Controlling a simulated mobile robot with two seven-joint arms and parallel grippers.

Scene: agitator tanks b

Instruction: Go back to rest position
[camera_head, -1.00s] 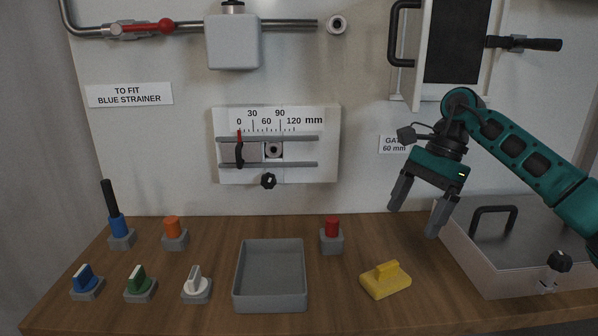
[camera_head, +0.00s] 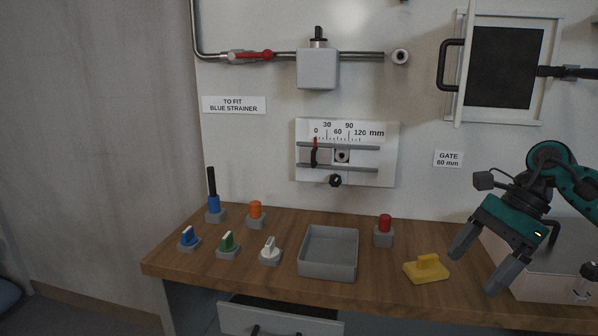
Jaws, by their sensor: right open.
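My right gripper (camera_head: 482,272) is at the right of the head view, in front of the metal box on the bench. Its two grey fingers point down and to the left, spread apart, with nothing between them. The teal arm behind it comes in from the right edge. The fingers appear to the right of the yellow block with a handle (camera_head: 427,269), apart from it. My left gripper is not in view.
The wooden bench (camera_head: 375,290) holds a grey tray (camera_head: 303,262), a red-topped piece (camera_head: 384,231), and several coloured knobs at left. A drawer (camera_head: 277,318) is below. The metal box (camera_head: 561,260) stands at right. A gauge panel (camera_head: 386,152) and gate (camera_head: 551,30) are on the wall.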

